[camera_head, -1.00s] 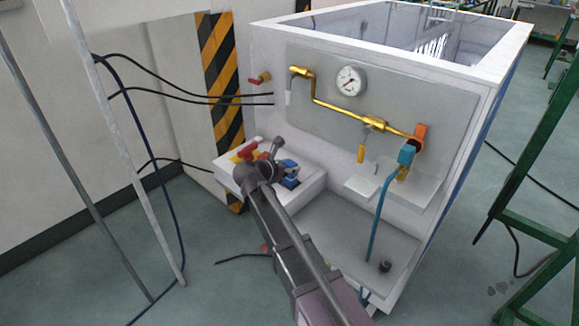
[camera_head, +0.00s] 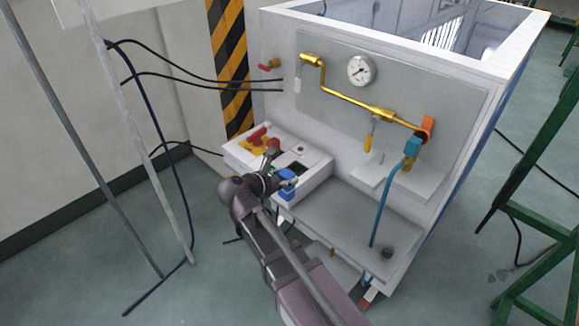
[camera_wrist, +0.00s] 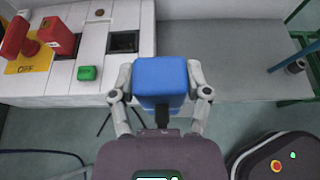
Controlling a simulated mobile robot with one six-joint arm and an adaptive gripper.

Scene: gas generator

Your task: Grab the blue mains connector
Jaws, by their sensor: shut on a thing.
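The blue mains connector (camera_wrist: 160,76) is between the two fingers of my gripper (camera_wrist: 160,92) in the wrist view. The fingers press on its left and right sides. In the head view the connector (camera_head: 287,184) is at the front edge of the white control box (camera_head: 313,157), with my gripper (camera_head: 277,183) on it from the left. It is apart from the dark square opening (camera_wrist: 123,42) in the box top. Part of the connector is hidden by my gripper in the head view.
A grey shelf (camera_head: 345,222) lies right of the box. A blue hose (camera_head: 381,205) hangs further right.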

